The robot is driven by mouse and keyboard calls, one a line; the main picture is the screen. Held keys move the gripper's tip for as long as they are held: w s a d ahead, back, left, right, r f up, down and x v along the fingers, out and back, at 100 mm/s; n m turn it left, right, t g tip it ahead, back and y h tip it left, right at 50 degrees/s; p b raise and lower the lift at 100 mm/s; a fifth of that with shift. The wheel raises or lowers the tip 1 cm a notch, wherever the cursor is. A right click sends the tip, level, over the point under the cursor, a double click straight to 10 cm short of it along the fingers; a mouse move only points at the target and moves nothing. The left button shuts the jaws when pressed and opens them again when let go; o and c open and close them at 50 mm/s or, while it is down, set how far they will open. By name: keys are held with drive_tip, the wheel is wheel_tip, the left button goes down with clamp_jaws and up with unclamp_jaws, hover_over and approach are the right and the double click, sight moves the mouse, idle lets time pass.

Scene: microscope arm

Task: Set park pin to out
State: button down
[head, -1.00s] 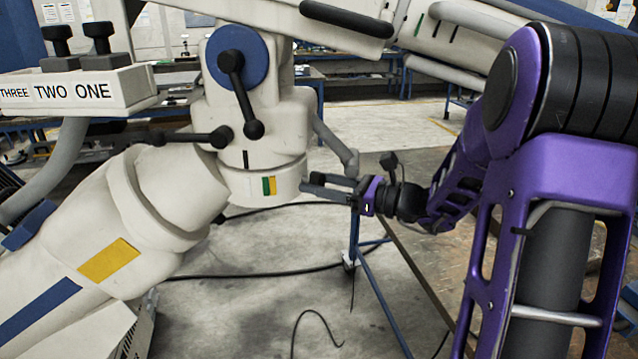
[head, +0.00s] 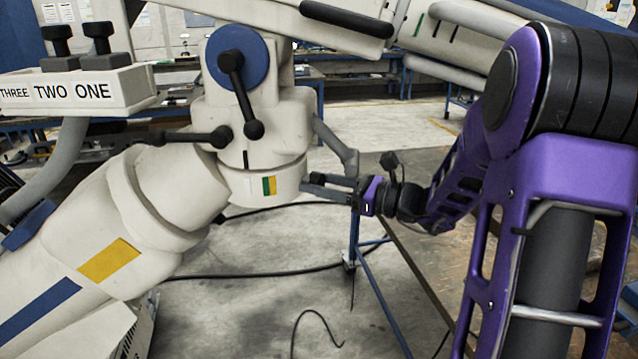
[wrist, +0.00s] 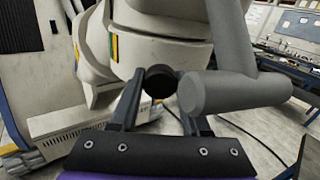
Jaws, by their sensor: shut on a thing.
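A dark round knob (wrist: 160,82), which looks like the end of the park pin, sits between my fingertips in the wrist view, in front of the white round joint housing (wrist: 150,42). My gripper (wrist: 160,100) is shut on it. In the head view, my gripper (head: 318,186) reaches in from the right to the lower right side of the housing (head: 262,184). The knob is hidden or too small to tell there. How far the pin stands out cannot be told.
A thick grey handle (wrist: 235,92) is close right of my fingers; it also shows in the head view (head: 335,145). Black-knobbed levers (head: 240,95) are on the housing above. A table edge (head: 415,265) is below my arm. Cables lie on the floor.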

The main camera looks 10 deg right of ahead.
drive_tip(key=shift+s+d+r+p, duration=0.1)
drive_tip(key=shift+s+d+p, duration=0.3)
drive_tip(key=shift+d, duration=0.15)
drive_tip(key=shift+s+d, duration=0.2)
drive_tip(key=shift+d, duration=0.1)
drive_tip(key=shift+c, duration=1.8)
unclamp_jaws()
drive_tip(key=v, duration=1.7)
drive_tip(key=shift+s+d, duration=0.15)
